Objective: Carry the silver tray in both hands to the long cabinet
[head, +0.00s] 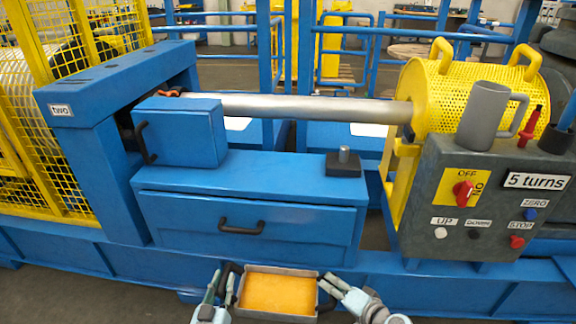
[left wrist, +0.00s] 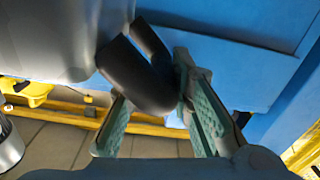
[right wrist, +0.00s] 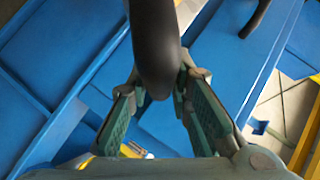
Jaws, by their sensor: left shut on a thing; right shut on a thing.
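The silver tray (head: 282,268) has an orange inside and a black handle at each end. It is held level at the bottom middle of the head view, in front of the blue machine. My left gripper (head: 222,278) is shut on its left handle, which shows in the left wrist view (left wrist: 142,78) beside the tray's grey side (left wrist: 60,40). My right gripper (head: 333,286) is shut on the right handle (right wrist: 155,45). A blue cabinet with a drawer and black handle (head: 250,180) stands beyond the tray; I cannot tell whether it is the long cabinet.
A blue frame rail (head: 430,280) runs across, close beyond the tray. A grey control box (head: 480,205) with a grey mug (head: 482,115) on top stands at the right. A yellow mesh guard (head: 40,150) is at the left. A silver shaft (head: 300,107) spans the machine.

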